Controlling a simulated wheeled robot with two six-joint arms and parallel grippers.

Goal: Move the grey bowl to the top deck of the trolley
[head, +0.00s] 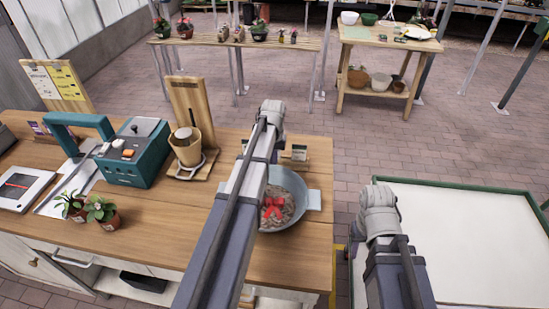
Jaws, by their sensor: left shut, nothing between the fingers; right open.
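A round grey-blue bowl (296,182) with side handles stands on the wooden bench near its right end. It holds dark brown contents and a red item (273,207). My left arm passes over the bowl and covers its left part. My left fingers do not show, so I cannot tell whether they touch anything. The trolley (475,240) stands to the right of the bench, with a pale, flat, empty top deck and a green rim. My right arm rises in front of the trolley's left side. My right fingers do not show either.
The wooden bench (150,226) also carries a teal device (135,150), a wooden stand with a pot (187,152), potted plants (103,212) and a tablet (22,186). A gap separates bench and trolley. Plant tables stand behind, across open brick floor (420,145).

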